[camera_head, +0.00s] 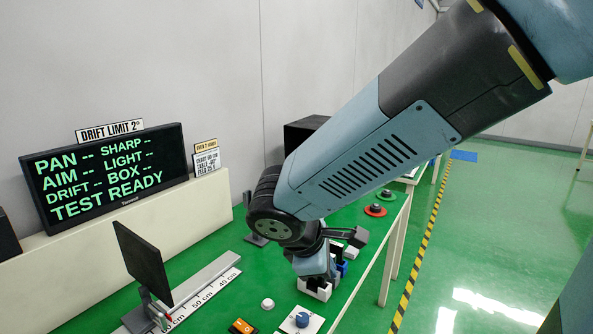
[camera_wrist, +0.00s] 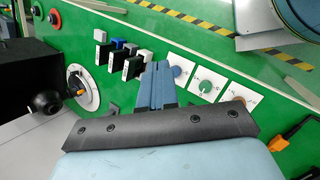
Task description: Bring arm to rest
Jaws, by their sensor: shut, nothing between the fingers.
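My arm reaches from the upper right of the head view down over the green table (camera_head: 205,270). My gripper (camera_head: 318,272) hangs low over the table, near several small white, blue and dark blocks, and partly hides them. In the wrist view my gripper's two blue fingers (camera_wrist: 158,66) lie together, shut with nothing between them. They point toward the row of blocks and the white cards. I cannot tell whether the fingers touch the blocks.
A dark upright panel (camera_head: 143,262) stands at the left by a white ruler strip (camera_head: 205,292). A screen (camera_head: 110,175) stands behind. White cards with knobs (camera_head: 300,320) lie in front. A round dial (camera_wrist: 82,88) sits left in the wrist view. Green floor (camera_head: 480,230) is open at the right.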

